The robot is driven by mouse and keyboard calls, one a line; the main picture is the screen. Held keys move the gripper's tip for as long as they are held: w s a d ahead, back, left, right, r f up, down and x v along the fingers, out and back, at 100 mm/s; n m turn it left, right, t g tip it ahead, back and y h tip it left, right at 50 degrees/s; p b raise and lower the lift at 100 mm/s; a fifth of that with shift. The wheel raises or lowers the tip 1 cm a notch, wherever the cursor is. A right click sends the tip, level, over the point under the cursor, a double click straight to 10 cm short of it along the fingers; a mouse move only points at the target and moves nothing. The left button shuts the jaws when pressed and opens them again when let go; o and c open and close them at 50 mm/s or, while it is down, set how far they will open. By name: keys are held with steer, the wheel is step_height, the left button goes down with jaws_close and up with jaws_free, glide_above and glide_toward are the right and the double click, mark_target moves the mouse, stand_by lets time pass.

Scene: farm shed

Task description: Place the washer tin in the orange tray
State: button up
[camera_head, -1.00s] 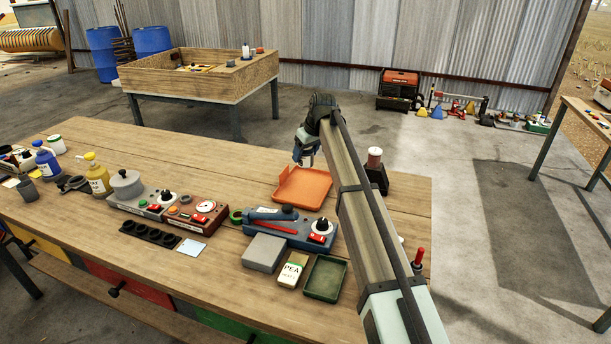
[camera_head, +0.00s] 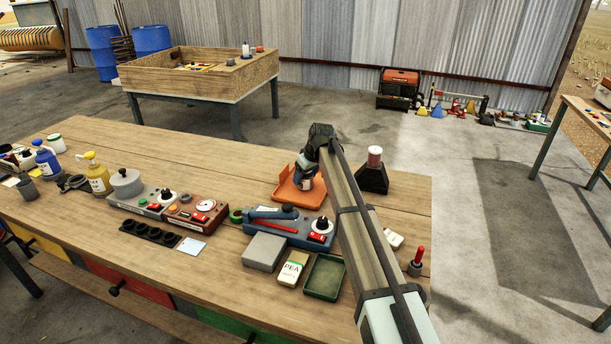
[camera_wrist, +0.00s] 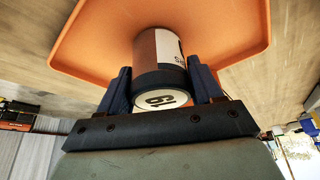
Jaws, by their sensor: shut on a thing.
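The orange tray (camera_head: 290,192) lies on the wooden bench; it fills the upper part of the wrist view (camera_wrist: 90,45). The washer tin (camera_head: 304,183) is at the tray, partly hidden by my gripper and arm. In the wrist view the tin (camera_wrist: 160,75) is a cylinder with a brown and white label and a pale end marked "19". My gripper (camera_wrist: 160,90) is shut on the tin, with a dark finger on each side. The tin is over or in the tray; I cannot tell whether its far end touches the tray floor.
A blue-grey device (camera_head: 290,228) with a red-marked switch sits in front of the tray. A grey box (camera_head: 264,251), PEA packet (camera_head: 292,268) and green tray (camera_head: 324,277) stand nearer. Bench behind the tray's left is clear.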

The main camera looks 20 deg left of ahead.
steer(key=o, duration=1.1)
steer(key=shift+f, duration=0.1)
steer(key=shift+o, duration=0.2)
steer(key=v, duration=1.2)
steer(key=shift+a, duration=0.1)
